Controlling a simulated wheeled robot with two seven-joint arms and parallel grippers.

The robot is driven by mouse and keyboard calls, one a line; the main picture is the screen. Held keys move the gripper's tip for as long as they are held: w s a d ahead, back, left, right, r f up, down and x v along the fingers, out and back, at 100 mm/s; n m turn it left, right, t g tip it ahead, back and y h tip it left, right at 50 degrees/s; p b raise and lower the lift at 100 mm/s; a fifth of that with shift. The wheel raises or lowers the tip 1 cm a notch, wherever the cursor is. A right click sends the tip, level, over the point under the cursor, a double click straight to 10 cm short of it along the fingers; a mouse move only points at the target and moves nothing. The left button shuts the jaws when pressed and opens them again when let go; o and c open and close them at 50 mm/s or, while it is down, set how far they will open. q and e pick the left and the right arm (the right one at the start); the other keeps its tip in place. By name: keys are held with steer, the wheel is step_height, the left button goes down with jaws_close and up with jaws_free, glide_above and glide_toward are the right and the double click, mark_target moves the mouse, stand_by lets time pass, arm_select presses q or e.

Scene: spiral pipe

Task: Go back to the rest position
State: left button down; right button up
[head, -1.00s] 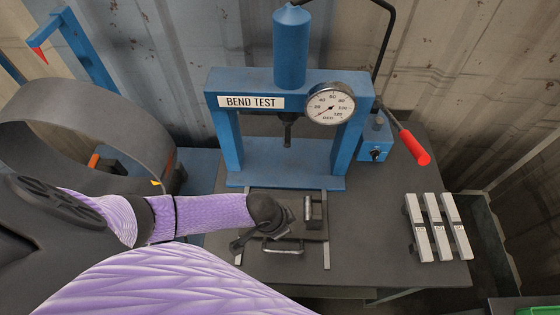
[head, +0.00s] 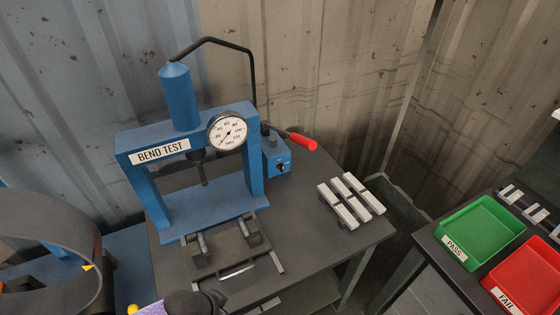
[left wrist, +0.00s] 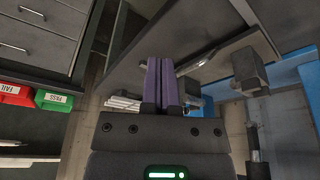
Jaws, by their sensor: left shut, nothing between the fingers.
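My left gripper (left wrist: 164,84) shows in the left wrist view with its two purple fingers pressed together and nothing between them. In the head view, part of my left arm and its dark wrist (head: 190,303) show at the bottom edge, just in front of the bend test press's front fixture (head: 232,250). The fingers cannot be made out clearly there. The gripper is apart from the fixture in the wrist view, as far as I can tell. My right gripper is in neither view.
The blue bend test press (head: 190,150) stands on a dark table (head: 325,245). Several metal bars (head: 350,200) lie at its right. A red-handled lever (head: 302,141) sticks out. A green PASS tray (head: 483,230) and red FAIL tray (head: 525,275) are at far right. A large dark ring (head: 50,235) is at left.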

arm_select(q)
steer(key=s+a+f+n+y+b, duration=0.1)
steer(key=s+a+f+b, duration=0.15)
steer(key=f+b, duration=0.6)
steer(key=s+a+f+n+b, duration=0.2)
steer(key=s+f+b, duration=0.15)
steer(key=f, duration=1.05)
steer(key=s+f+n+g+y+b, duration=0.1)
steer(key=s+f+g+b, duration=0.1)
steer(key=s+f+b, duration=0.7)
steer(key=s+f, duration=0.5)
steer(key=s, duration=0.5)
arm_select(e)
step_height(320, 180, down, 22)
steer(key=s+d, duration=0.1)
